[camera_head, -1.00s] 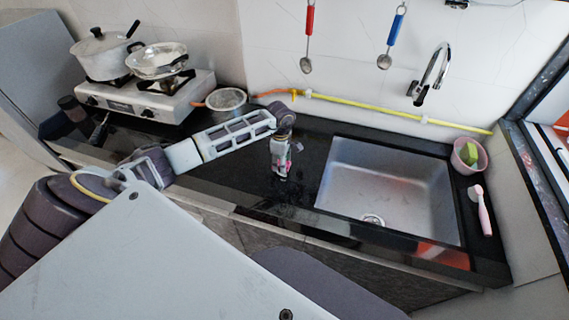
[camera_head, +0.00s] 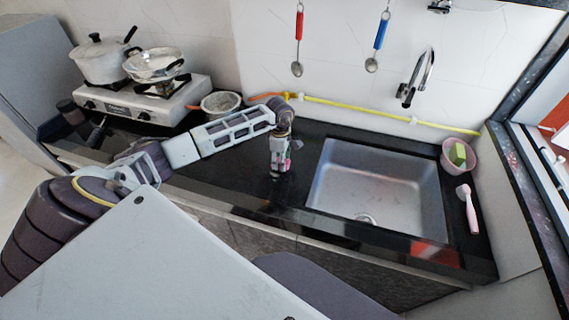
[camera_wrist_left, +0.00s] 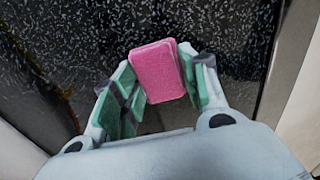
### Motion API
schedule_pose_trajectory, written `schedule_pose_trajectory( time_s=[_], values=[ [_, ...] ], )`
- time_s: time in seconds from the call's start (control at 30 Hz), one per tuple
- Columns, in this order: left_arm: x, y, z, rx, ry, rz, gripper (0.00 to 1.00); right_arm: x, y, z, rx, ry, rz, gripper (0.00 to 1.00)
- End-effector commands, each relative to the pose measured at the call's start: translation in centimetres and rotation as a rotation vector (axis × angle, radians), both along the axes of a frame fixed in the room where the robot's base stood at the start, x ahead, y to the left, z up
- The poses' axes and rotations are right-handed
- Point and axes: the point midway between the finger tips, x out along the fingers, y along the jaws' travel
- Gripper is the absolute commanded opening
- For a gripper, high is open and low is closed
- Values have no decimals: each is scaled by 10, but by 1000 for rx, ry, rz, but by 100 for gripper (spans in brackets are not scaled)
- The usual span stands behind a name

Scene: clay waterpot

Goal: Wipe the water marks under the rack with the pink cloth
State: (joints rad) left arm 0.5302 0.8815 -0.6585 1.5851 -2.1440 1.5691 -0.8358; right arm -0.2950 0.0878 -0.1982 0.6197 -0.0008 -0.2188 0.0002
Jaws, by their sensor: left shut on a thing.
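My left gripper (camera_head: 279,172) reaches down to the black counter (camera_head: 228,172), just left of the sink. In the left wrist view the left gripper (camera_wrist_left: 164,72) is shut on the pink cloth (camera_wrist_left: 158,74), which looks like a folded, block-shaped pad between the fingers. In the head view only a small pink bit of it shows at the fingertips; whether it touches the counter I cannot tell. White specks cover the dark counter (camera_wrist_left: 95,40) in the wrist view; I cannot tell water marks from stone pattern. No rack is clearly visible. My right gripper is out of view.
The sink (camera_head: 375,185) lies to the right, with a tap (camera_head: 416,78) behind. A stove (camera_head: 142,100) with pots and a small pan (camera_head: 220,103) are left. Ladles (camera_head: 297,45) hang behind.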

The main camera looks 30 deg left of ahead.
Motion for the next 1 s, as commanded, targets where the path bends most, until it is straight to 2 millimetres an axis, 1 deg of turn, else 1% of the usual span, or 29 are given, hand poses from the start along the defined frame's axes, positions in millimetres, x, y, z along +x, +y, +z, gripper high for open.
schedule_pose_trajectory(
  time_s=[0.03,0.23,0.37,0.5,0.73,1.0],
  values=[
    [1,2,8,2,-2,1,18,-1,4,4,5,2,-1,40],
    [2,6,27,3,-1,6,18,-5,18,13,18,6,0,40],
    [2,10,39,4,-1,10,18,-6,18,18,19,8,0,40],
    [2,12,49,4,-1,13,18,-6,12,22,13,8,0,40],
    [2,13,52,4,0,15,18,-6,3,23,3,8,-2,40],
    [2,13,51,4,-1,15,18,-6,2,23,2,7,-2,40]
  ],
)
